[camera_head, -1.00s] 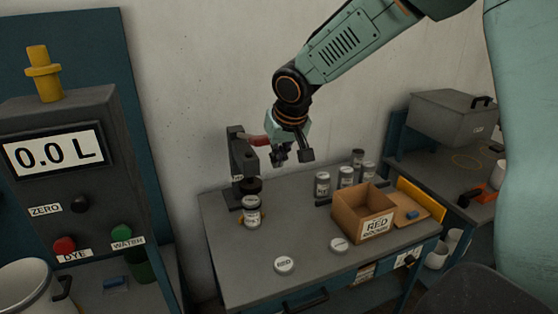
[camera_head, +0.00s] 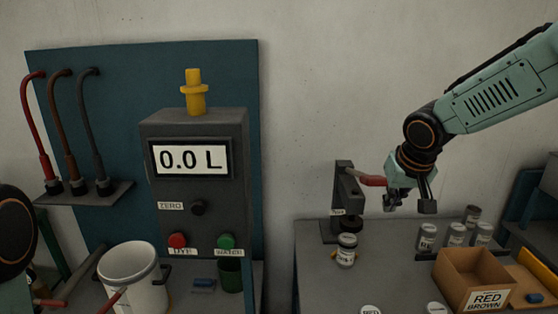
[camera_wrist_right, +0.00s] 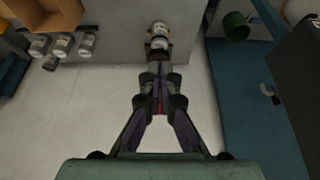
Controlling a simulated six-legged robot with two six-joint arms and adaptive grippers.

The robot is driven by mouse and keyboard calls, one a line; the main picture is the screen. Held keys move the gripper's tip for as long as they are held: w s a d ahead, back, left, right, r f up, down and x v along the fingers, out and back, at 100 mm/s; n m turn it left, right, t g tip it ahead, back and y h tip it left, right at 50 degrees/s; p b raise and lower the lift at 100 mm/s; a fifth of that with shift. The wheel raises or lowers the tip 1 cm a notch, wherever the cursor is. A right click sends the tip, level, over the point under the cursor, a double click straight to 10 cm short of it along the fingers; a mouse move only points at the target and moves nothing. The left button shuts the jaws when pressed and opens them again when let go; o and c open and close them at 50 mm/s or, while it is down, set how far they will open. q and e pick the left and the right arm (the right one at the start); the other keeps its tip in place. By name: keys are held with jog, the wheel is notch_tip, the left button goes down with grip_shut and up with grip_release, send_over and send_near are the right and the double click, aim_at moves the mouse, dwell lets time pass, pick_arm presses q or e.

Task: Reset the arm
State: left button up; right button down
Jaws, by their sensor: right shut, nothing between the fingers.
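My right arm comes in from the right in the head view, with its right gripper (camera_head: 410,204) shut and empty in the air above the back of the grey bench (camera_head: 390,275). It is just right of the red lever (camera_head: 372,180) of a dark press (camera_head: 346,205); I cannot tell whether they touch. In the right wrist view the gripper's dark fingers (camera_wrist_right: 161,95) come together, with a bit of red showing between them. A labelled can (camera_head: 346,250) stands at the press. A dark joint of my left arm shows at the left edge; its gripper is out of view.
A dispenser (camera_head: 215,130) reads 0.0 L, with a white bucket (camera_head: 133,280) in front. Several small cans (camera_head: 456,236) and a cardboard box (camera_head: 455,275) labelled "RED BROWN" stand on the bench at right. Three hooked pipes (camera_head: 66,125) rise from a shelf at left.

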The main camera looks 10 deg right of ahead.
jog(key=w+r+p+x, duration=0.1)
jog(key=w+p+x, duration=0.2)
jog(key=x, duration=1)
jog(key=shift+d+r, duration=0.2)
jog(key=shift+d, duration=0.1)
jog(key=shift+s, duration=0.1)
jog(key=shift+s+a+f, duration=0.1)
jog(key=shift+s, duration=0.05)
